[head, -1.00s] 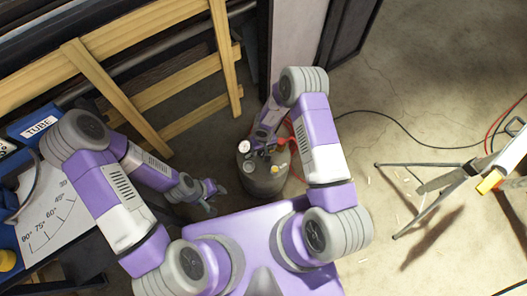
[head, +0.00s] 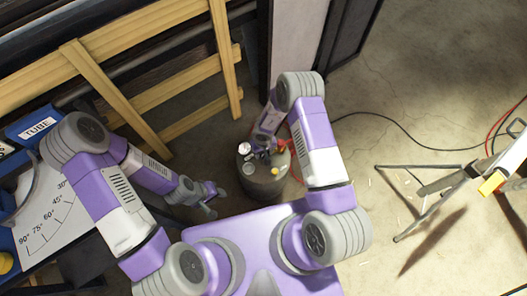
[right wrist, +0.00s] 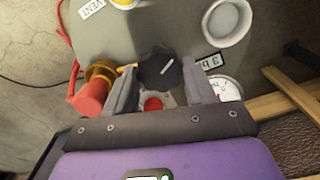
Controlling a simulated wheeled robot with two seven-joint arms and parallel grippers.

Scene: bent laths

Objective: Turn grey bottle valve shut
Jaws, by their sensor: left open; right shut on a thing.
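The grey bottle (head: 262,188) stands upright on the floor in front of my base, with fittings on its top. In the right wrist view its grey top (right wrist: 140,32) fills the upper middle. In the head view my right gripper (head: 264,153) is over the bottle's top and hides the knob. My left gripper (head: 213,196) is open and empty, left of the bottle and apart from it.
A red fitting (right wrist: 92,95) with a brass collar and a red hose is beside the knob. A "VENT" label (right wrist: 92,8) and a gauge (right wrist: 226,88) are also on the bottle. Wooden laths (head: 150,85) stand behind; a tripod stand (head: 430,190) is at right.

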